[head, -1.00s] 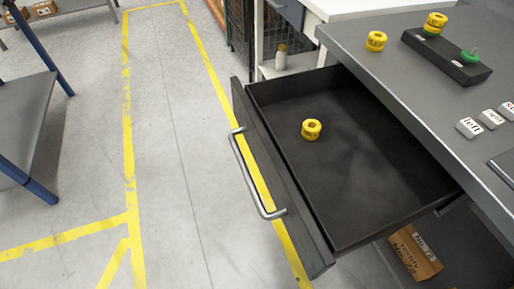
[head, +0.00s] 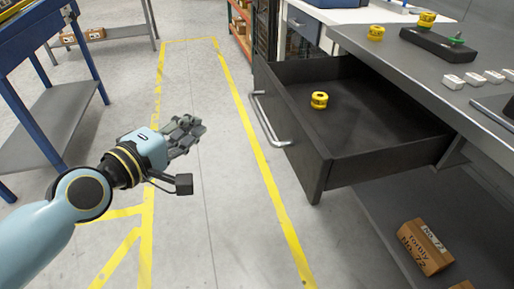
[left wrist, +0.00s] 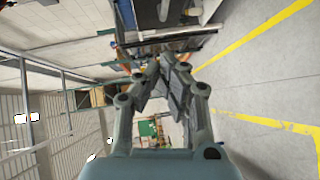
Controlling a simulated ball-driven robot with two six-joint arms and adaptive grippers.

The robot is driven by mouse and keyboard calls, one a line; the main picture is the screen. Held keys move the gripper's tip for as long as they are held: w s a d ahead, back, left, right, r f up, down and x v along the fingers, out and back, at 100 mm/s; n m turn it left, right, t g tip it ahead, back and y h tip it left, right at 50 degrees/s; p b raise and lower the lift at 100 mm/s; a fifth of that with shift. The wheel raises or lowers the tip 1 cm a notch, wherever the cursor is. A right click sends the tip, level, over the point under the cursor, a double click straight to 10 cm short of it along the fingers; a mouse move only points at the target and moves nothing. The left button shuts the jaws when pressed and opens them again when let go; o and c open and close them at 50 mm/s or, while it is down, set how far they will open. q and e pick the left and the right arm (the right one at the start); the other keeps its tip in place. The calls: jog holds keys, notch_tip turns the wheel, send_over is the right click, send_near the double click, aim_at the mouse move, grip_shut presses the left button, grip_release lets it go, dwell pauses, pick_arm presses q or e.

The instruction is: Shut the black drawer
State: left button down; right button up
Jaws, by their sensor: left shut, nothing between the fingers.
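The black drawer (head: 390,150) is pulled out from under the grey worktop in the head view. Its front carries a silver bar handle (head: 266,120) on the left side. A yellow ring-shaped part (head: 319,100) lies inside the drawer. My left gripper (head: 188,132) is to the left of the handle, over the floor, apart from the drawer. Its fingers are shut and empty, and they also show in the left wrist view (left wrist: 165,82). My right gripper is not in view.
The grey worktop (head: 385,65) holds yellow parts, a black block (head: 438,45) and several white labelled blocks. A cardboard box (head: 425,247) lies below the drawer. A blue-framed table (head: 45,55) stands at the left. Floor between is clear.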

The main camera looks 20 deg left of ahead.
pick_arm(q)
jog(key=w+d+f+b, duration=0.1)
jog(key=w+d, duration=0.1)
jog(key=w, duration=0.1)
jog(key=w+d+f+b, duration=0.1)
jog(key=w, duration=0.3)
jog(key=w+d+f, duration=0.1)
jog(key=w+d, duration=0.1)
jog(key=w, duration=0.2)
jog(key=shift+w+d+b, duration=0.25)
jog(key=shift+d+b, duration=0.05)
jog(key=shift+b, duration=0.1)
jog(key=shift+r, duration=0.1)
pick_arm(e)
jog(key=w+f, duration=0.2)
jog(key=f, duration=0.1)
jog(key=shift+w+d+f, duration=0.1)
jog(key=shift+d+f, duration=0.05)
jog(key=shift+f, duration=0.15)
